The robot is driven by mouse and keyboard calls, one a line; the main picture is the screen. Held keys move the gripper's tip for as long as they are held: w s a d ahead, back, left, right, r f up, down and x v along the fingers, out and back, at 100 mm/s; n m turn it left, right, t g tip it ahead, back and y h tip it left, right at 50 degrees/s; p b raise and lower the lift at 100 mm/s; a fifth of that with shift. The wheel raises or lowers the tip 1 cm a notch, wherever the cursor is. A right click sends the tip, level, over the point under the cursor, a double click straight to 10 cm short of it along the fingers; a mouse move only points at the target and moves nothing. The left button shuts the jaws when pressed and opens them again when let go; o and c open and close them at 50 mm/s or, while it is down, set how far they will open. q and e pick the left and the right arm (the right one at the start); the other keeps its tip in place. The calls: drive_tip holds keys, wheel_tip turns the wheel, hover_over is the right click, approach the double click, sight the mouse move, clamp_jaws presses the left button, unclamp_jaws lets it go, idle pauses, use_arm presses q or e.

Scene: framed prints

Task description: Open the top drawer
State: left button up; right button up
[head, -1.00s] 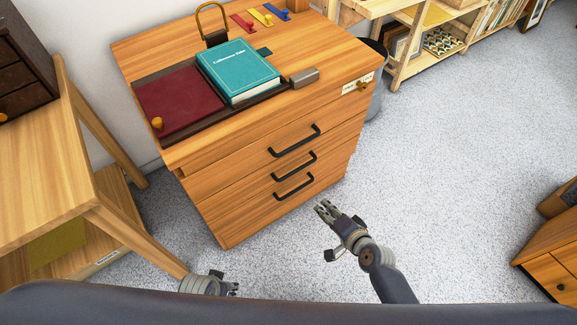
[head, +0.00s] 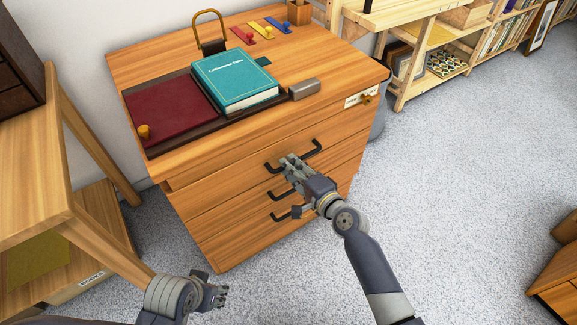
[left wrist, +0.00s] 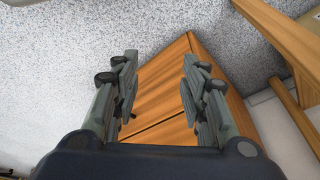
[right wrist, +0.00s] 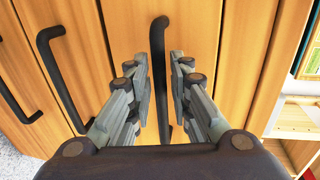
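The wooden drawer cabinet (head: 235,225) has three stacked drawers with black bar handles. All drawers look closed. The top drawer's handle (head: 314,149) also shows in the right wrist view (right wrist: 158,38). My right gripper (head: 290,160) is at this handle, covering part of it in the head view. In the right wrist view its open fingers (right wrist: 160,75) lie on either side of the bar; contact cannot be told. My left gripper (head: 220,295) is low, left of and in front of the cabinet. It is open and empty in the left wrist view (left wrist: 158,75).
On the cabinet top are a teal book (head: 235,80), a dark red panel (head: 170,112), a grey block (head: 304,89) and a padlock-like object (head: 209,35). A wooden table (head: 40,180) stands close on the left.

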drive_tip(key=shift+x, duration=0.85)
use_arm(q)
drive_tip(key=shift+s+r, duration=0.1)
drive_tip(key=shift+r, duration=0.65)
use_arm(e)
clamp_jaws()
